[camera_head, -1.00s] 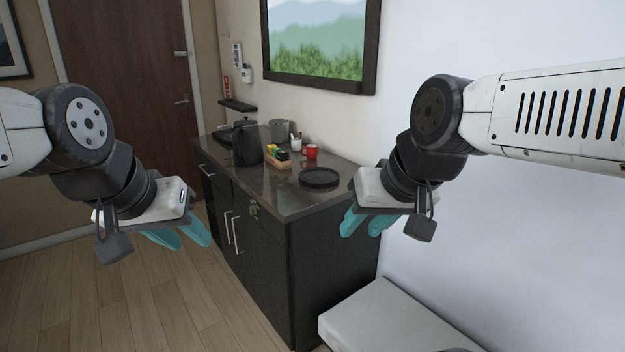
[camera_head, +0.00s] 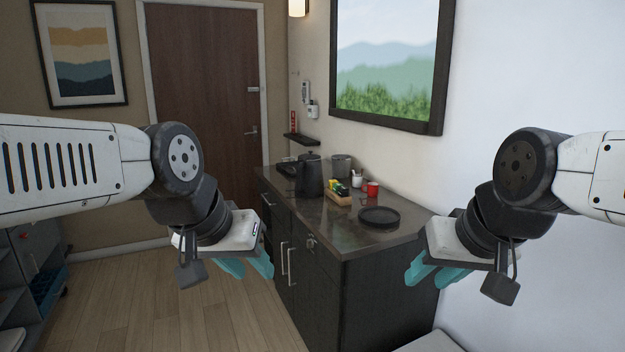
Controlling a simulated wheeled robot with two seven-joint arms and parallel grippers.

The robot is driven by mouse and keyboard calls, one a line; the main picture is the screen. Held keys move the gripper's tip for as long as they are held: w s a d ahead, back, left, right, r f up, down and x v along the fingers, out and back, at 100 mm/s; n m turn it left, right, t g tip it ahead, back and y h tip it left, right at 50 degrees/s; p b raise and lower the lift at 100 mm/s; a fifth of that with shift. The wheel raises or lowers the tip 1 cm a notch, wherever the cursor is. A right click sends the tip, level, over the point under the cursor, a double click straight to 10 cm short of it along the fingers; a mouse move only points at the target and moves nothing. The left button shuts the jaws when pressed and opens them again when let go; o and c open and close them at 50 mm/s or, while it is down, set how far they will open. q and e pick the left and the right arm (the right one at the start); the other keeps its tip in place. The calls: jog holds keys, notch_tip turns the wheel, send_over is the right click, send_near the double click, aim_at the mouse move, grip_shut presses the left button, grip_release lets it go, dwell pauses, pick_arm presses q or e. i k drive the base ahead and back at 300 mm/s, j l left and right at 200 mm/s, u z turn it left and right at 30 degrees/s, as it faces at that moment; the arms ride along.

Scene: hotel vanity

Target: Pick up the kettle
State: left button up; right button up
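The black kettle (camera_head: 310,176) stands upright on the dark countertop (camera_head: 318,222), toward its far left end. My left gripper (camera_head: 247,268) is in front of the cabinet to the left, with teal fingers spread apart and nothing between them. My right gripper (camera_head: 432,274) is at the right, past the near right end of the counter in the picture, also with its fingers apart and empty. Neither gripper touches the kettle.
On the counter are a grey bucket (camera_head: 341,165), a wooden box of packets (camera_head: 341,197), a white cup (camera_head: 357,181), a red mug (camera_head: 373,189) and a round black tray (camera_head: 379,217). A white bench (camera_head: 428,343) is at the bottom right.

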aim_at(310, 177)
jog(key=i+j, duration=0.45)
jog(key=i, duration=0.25)
jog(key=i+j+z, duration=0.15)
jog(key=i+j, duration=0.3)
jog(key=i, duration=0.3)
jog(key=i+j, duration=0.55)
jog(key=i, duration=0.15)
jog(key=z, duration=0.05)
